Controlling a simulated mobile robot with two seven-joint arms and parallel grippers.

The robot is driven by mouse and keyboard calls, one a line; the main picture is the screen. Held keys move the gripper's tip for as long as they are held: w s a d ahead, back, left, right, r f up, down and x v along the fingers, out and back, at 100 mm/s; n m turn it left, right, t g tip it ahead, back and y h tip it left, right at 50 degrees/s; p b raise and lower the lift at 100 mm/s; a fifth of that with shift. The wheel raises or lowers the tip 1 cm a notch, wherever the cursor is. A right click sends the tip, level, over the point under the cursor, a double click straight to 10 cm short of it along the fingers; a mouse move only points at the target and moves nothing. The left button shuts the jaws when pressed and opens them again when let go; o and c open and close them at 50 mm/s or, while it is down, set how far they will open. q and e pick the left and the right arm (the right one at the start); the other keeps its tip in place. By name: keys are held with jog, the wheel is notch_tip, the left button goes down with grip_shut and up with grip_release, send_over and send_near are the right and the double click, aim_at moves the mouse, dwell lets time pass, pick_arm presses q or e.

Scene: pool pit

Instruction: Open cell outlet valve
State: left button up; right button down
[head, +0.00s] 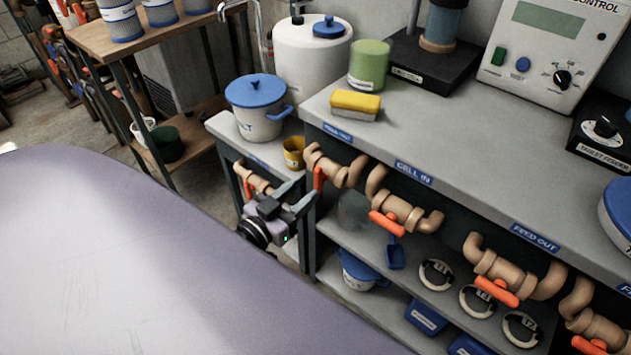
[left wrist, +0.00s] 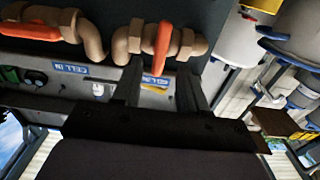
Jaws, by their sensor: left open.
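My left gripper (head: 307,193) is open at this handle. In the left wrist view, which is upside down, the handle (left wrist: 162,42) stands between the two fingertips (left wrist: 157,72), with a gap on each side. The valve label there is partly hidden by the handle and fingers. My right gripper is in neither view.
To the right are the CELL IN valve (head: 388,224) and FEED OUT valve (head: 497,291), with orange handles. A lower side table (head: 222,124) with a blue-lidded pot (head: 257,108) and yellow cup (head: 293,153) stands left. A shelf (head: 400,270) with bins lies below.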

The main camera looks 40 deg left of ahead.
aim_at(315, 181)
pick_arm(q)
jog(key=shift+w+d, duration=0.15)
jog(key=shift+w, duration=0.95)
jog(key=shift+w+d, duration=0.1)
jog(key=shift+w, duration=0.95)
grip_shut()
